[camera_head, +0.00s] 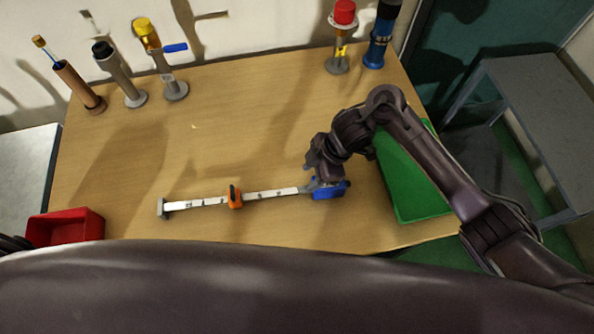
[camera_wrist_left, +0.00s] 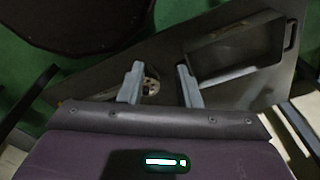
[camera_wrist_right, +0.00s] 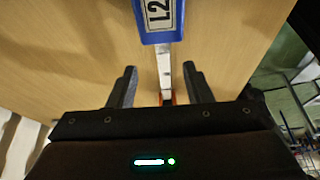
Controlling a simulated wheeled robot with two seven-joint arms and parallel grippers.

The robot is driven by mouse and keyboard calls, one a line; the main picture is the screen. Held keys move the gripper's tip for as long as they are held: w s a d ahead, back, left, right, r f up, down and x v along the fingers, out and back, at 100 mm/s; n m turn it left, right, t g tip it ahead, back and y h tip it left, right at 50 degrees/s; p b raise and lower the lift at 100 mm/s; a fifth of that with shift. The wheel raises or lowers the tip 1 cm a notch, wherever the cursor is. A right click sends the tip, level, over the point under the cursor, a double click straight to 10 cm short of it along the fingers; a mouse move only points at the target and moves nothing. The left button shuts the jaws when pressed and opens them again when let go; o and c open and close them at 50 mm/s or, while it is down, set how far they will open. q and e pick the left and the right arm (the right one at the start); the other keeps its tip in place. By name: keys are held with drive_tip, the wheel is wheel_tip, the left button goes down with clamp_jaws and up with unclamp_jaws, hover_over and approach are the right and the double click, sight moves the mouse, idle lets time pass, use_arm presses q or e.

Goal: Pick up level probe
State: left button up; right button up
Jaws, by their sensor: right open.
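The level probe (camera_head: 270,194) lies flat on the table, a long white marked bar with a grey foot at its left end, an orange slider (camera_head: 235,197) and a blue end block (camera_head: 331,191) at its right. My right gripper (camera_head: 316,181) is at the probe's right end, beside the blue block. In the right wrist view the blue block (camera_wrist_right: 157,20) carries a label, "L2" in part, and the bar runs between my open right fingers (camera_wrist_right: 160,88); contact cannot be told. My left gripper (camera_wrist_left: 160,84) is open and empty, away from the probe.
A green tray (camera_head: 408,180) lies right of the probe, under my right arm. A red bin (camera_head: 66,228) stands at the table's left front. Several upright instruments, including a blue one (camera_head: 379,40), line the back edge. The middle of the table (camera_head: 230,130) is clear.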

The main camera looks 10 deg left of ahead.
sight(298, 190)
drive_tip(key=shift+s+a+f+b, duration=0.25)
drive_tip(key=shift+a+f+b, duration=0.05)
drive_tip(key=shift+f, duration=0.35)
drive_tip(key=shift+s+a+f+b, duration=0.25)
drive_tip(key=shift+f+b, duration=0.05)
drive_tip(key=shift+f, duration=0.3)
drive_tip(key=shift+p+x, duration=0.4)
drive_tip(key=shift+x, duration=1.75)
drive_tip(key=shift+w+a+f, duration=0.1)
drive_tip(key=shift+f, duration=0.1)
use_arm(q)
drive_tip(key=s, duration=0.1)
drive_tip(key=s+f, duration=0.1)
drive_tip(key=s, duration=0.1)
use_arm(e)
drive_tip(key=shift+r, duration=0.1)
clamp_jaws()
